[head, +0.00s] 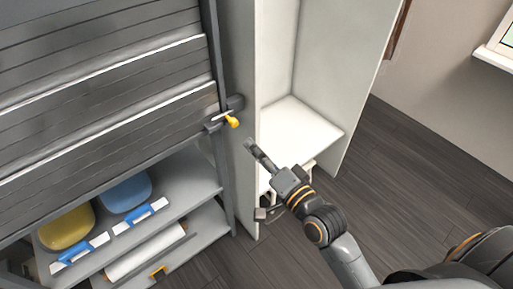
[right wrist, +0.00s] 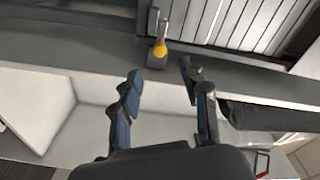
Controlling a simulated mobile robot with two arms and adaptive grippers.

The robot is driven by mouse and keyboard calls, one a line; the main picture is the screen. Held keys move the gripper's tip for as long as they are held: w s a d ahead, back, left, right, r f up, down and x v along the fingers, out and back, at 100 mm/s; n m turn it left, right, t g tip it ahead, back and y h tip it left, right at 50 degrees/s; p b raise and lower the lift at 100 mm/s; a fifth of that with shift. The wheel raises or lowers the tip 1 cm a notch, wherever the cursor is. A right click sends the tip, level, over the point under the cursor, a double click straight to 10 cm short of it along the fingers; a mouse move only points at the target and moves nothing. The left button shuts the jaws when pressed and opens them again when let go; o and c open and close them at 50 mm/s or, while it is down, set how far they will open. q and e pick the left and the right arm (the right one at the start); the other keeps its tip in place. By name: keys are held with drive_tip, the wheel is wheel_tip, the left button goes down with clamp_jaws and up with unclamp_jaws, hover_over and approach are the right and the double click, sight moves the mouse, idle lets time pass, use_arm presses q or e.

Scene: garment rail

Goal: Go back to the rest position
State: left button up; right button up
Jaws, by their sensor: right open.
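My right gripper (head: 256,180) is open and empty in front of the white cabinet's edge in the head view. Its two spread fingers also show in the right wrist view (right wrist: 163,75), with nothing between them. The gripper is below and to the right of a yellow-tipped latch (head: 233,122) on the dark frame, apart from it. In the right wrist view the latch (right wrist: 160,50) shows beyond the fingertips. My left gripper is in neither view.
A grey slatted shutter (head: 110,110) stands at the left. Under it, shelves hold a yellow bowl (head: 67,227), a blue bowl (head: 125,193) and a white roll (head: 145,253). An open white cabinet (head: 300,130) stands right of it. Dark floor (head: 420,150) is clear at the right.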

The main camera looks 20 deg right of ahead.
drive_tip(key=s+d+f+n+g+h, duration=0.1)
drive_tip(key=s+f+n+g, duration=0.15)
drive_tip(key=f, duration=0.95)
drive_tip(key=s+d+f+n+g+h, duration=0.1)
drive_tip(key=s+f+g, duration=0.15)
drive_tip(key=f, duration=0.95)
drive_tip(key=s+d+f+n+g+h, duration=0.1)
drive_tip(key=s+f+n+g, duration=0.15)
drive_tip(key=f, duration=1.05)
drive_tip(key=s+d+f+n+g+h, duration=0.15)
drive_tip(key=s+f+g, duration=0.35)
drive_tip(key=s+f, duration=0.8)
drive_tip(key=s+d+f+n+g, duration=0.2)
drive_tip(key=s+f, duration=0.2)
drive_tip(key=s, duration=0.5)
drive_tip(key=s+d+f+n+g, duration=0.2)
drive_tip(key=s+f, duration=0.3)
drive_tip(key=s, duration=0.4)
drive_tip(key=shift+s, duration=0.3)
drive_tip(key=shift+h, duration=0.25)
